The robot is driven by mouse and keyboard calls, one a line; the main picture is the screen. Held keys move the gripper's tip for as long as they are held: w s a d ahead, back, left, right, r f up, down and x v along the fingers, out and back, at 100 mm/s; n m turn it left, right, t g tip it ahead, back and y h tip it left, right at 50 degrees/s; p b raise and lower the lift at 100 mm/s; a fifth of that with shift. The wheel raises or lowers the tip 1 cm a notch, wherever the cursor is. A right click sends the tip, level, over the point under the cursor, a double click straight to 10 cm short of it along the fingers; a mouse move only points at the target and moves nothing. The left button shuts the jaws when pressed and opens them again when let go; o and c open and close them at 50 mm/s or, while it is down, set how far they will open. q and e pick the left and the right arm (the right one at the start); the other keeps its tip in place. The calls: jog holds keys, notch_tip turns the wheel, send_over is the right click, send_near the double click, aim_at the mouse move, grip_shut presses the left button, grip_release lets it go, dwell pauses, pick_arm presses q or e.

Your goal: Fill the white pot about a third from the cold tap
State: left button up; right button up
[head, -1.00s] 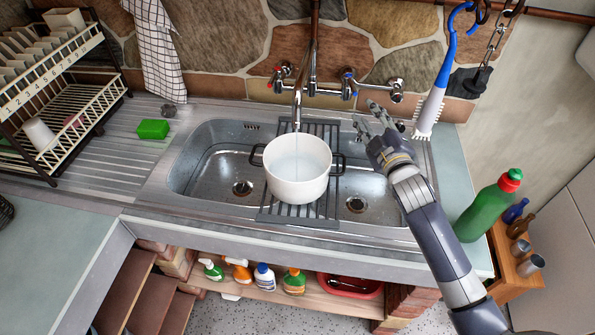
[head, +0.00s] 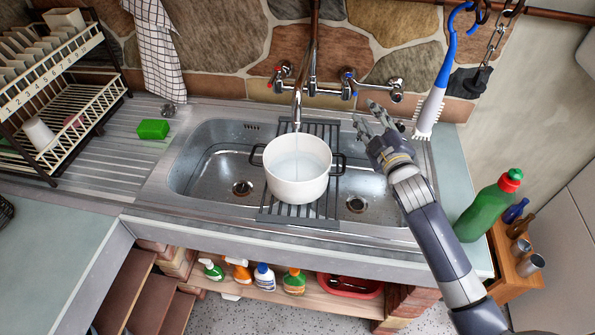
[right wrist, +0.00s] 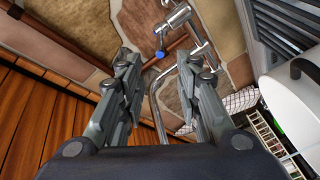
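The white pot (head: 297,178) stands upright on a dark slatted rack (head: 316,212) across the middle of the sink, under the spout (head: 297,112). A thin stream runs from the spout into the pot, and water shows inside; its exact depth is hard to tell. The cold tap (head: 348,86), with a blue mark, is on the right of the wall pipe; the red-marked tap (head: 278,76) is on the left. My right gripper (head: 366,112) is open and empty, just below and right of the cold tap, not touching it. The blue-marked tap also shows in the right wrist view (right wrist: 160,54). My left gripper is out of view.
A brush (head: 431,110) hangs right of my right gripper. A green bottle (head: 488,207) stands on the right counter. A green sponge (head: 153,129) and a dish rack (head: 60,95) are on the left. The sink basins beside the pot are empty.

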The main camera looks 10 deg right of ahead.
aim_at(351, 86)
dwell(0.3)
jog(key=shift+d, duration=0.15)
jog(key=c, duration=0.7)
jog(key=shift+w+d+f+m+b, duration=0.15)
jog(key=shift+d+m+b, duration=0.2)
jog(key=shift+m+b, duration=0.35)
grip_shut()
jog(key=d+r+m+g+y+b, duration=0.1)
jog(key=d+m+b, duration=0.4)
jog(key=m, duration=0.7)
jog(key=d+r+m+y+b, duration=0.1)
jog(key=d+m+b, duration=0.35)
jog(key=m, duration=0.75)
jog(key=w+a+p, duration=0.2)
jog(key=w+a, duration=0.5)
jog(key=w, duration=0.2)
jog(key=shift+a+f, duration=0.35)
jog(key=shift+f, duration=0.05)
